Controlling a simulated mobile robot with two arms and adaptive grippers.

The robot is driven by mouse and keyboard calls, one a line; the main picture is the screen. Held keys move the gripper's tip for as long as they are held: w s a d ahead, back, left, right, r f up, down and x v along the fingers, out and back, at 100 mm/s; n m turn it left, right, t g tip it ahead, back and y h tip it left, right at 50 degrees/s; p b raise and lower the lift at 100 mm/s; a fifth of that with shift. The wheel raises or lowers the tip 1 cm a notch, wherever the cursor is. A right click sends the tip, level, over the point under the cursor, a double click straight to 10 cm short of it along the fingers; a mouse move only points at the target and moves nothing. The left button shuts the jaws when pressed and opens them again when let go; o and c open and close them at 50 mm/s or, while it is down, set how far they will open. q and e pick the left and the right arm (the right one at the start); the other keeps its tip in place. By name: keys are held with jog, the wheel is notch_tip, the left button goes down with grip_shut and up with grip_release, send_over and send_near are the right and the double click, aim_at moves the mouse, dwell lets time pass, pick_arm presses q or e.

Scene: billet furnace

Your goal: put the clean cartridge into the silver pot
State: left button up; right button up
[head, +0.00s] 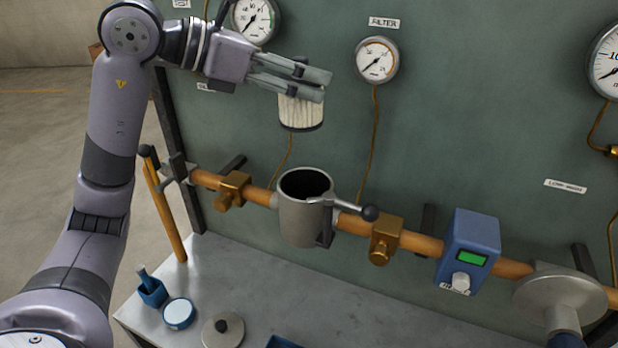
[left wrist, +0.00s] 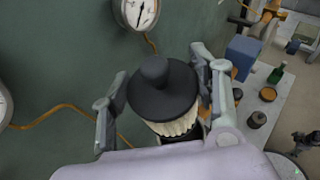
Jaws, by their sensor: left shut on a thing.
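My left gripper (head: 316,85) is shut on the clean cartridge (head: 300,113), a pale pleated cylinder with a dark lower rim. It hangs roughly upright above the silver pot (head: 303,222), clear of its rim. In the left wrist view the cartridge's black knobbed cap (left wrist: 160,90) sits between the two fingers, with cream pleats below it. The silver pot is open at the top, its inside dark, and stands in the copper pipe line. A black-knobbed lever (head: 355,209) is at its right side. My right gripper is not in view.
Brass valves (head: 384,240) and a blue box with a green display (head: 470,248) sit along the pipe. The gauge panel (head: 480,130) is close behind the cartridge.

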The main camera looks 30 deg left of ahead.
aim_at(304, 111)
pick_arm(q)
jog(key=shift+s+a+f, duration=0.1)
jog(key=shift+s+f, duration=0.1)
jog(key=shift+f, duration=0.9)
jog(key=f, duration=0.3)
jog(key=shift+w+d+f, duration=0.2)
jog(key=shift+w+d, duration=0.15)
jog(key=shift+d, duration=0.05)
notch_tip(304, 111, down, 11)
jog(key=p, duration=0.1)
jog(key=shift+r, duration=0.2)
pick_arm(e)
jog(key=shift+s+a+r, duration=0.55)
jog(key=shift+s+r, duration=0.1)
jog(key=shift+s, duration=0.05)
pick_arm(q)
jog(key=shift+w, duration=0.1)
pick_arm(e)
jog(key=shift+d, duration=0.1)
